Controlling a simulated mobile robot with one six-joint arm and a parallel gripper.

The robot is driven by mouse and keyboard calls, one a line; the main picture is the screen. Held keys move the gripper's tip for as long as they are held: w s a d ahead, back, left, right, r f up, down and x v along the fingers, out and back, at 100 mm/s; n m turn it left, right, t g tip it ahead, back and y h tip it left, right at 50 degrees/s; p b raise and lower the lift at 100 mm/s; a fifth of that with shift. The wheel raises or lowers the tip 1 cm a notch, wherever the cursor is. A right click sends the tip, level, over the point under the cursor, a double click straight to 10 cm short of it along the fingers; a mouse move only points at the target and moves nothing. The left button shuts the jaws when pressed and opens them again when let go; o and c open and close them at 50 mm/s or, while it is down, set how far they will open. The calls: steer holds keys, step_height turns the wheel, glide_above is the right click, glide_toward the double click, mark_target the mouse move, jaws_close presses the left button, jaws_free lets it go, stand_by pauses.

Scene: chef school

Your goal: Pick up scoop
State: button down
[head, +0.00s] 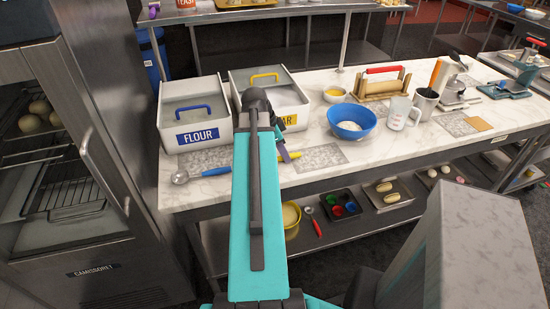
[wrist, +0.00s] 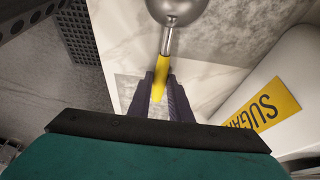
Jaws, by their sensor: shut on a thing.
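A scoop with a yellow handle (wrist: 161,77) and a round metal bowl shows in the wrist view. My gripper (wrist: 160,88) is shut on its handle, with one dark purple finger on each side. The bowl points to the top of the picture and is partly cut off. In the head view my gripper (head: 287,152) shows just right of my arm, in front of the sugar bin; my arm hides most of this area, and I cannot make out the held scoop there. Another scoop, with a blue handle (head: 215,171), lies on the counter at the left.
The flour bin (head: 196,140) and sugar bin (head: 292,116) stand at the back of the marble counter (head: 340,179). A blue bowl (head: 352,130), a measuring jug (head: 397,117) and a metal cup stand to the right. A fridge (head: 100,220) is at the left.

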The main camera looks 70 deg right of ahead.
steer(key=shift+r, duration=0.15)
steer(key=shift+r+b, duration=0.7)
steer(key=shift+r, duration=0.9)
steer(key=s+a, duration=0.1)
steer(key=s, duration=0.1)
steer(key=s+a+b, duration=0.1)
steer(key=s+a, duration=0.1)
steer(key=shift+s+a+r, duration=0.15)
steer(key=shift+s+a, duration=0.1)
steer(key=shift+b, duration=0.65)
steer(key=shift+s+a+b, duration=0.1)
steer(key=shift+s+b, duration=0.15)
steer(key=shift+b, duration=0.5)
steer(key=s+a+r+b, duration=0.1)
steer(key=s+a+b, duration=0.5)
steer(key=b, duration=0.8)
steer(key=shift+s+b, duration=0.3)
steer(key=shift+s, duration=0.55)
steer(key=c, duration=2.5)
jaws_free()
steer(key=shift+r, duration=0.1)
